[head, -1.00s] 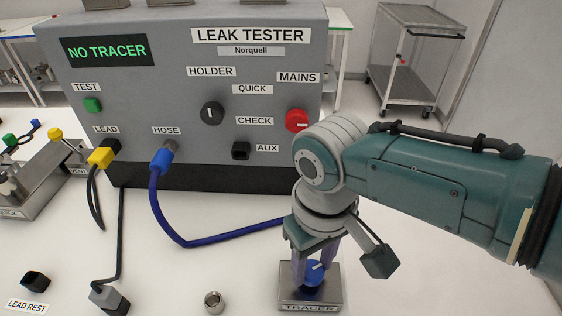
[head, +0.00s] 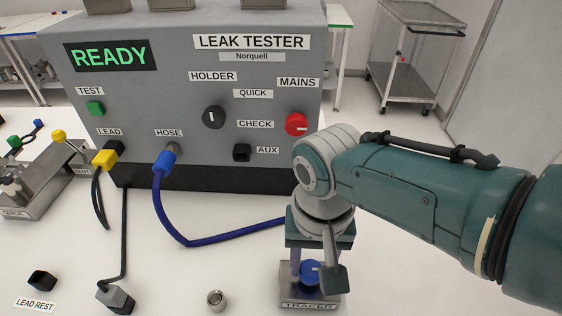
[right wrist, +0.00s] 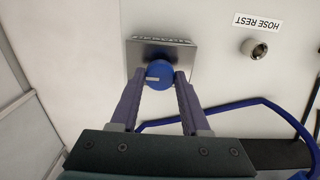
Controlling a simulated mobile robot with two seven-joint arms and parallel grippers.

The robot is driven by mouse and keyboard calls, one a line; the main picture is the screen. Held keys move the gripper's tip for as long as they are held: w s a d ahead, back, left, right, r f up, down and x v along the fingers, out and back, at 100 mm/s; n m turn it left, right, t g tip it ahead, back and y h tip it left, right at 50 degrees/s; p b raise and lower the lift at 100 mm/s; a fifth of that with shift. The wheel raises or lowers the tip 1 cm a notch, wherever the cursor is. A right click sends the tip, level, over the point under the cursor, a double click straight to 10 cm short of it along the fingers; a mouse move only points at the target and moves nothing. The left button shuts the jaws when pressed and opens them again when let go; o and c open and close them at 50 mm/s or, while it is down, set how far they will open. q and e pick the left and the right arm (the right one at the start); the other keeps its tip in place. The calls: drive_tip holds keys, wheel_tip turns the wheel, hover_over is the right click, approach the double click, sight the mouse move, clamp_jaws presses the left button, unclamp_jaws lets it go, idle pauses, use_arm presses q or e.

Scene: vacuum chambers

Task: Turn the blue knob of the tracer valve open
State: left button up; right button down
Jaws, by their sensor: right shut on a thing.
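The blue knob (head: 310,272) sits on the metal tracer valve block (head: 308,300), at the lower right of the head view. My right gripper (right wrist: 160,80) comes down over it, with its two fingers shut on the knob's sides. In the right wrist view the knob (right wrist: 159,74) shows between the fingertips, its white mark pointing left. In the head view the white mark points right. The leak tester (head: 190,110) has a display (head: 110,56) that reads READY in green. My left gripper is not in view.
A blue hose (head: 165,210) runs from the tester's HOSE port across the table to behind my right gripper. A small metal fitting (head: 216,300) stands left of the valve. A black lead (head: 125,240) ends in a grey plug (head: 115,297). A cart (head: 415,55) stands behind.

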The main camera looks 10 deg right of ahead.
sight(311, 269)
idle(0.3)
drive_tip(key=shift+c, duration=1.9)
unclamp_jaws()
wheel_tip(311, 269, up, 10)
drive_tip(key=p, duration=0.5)
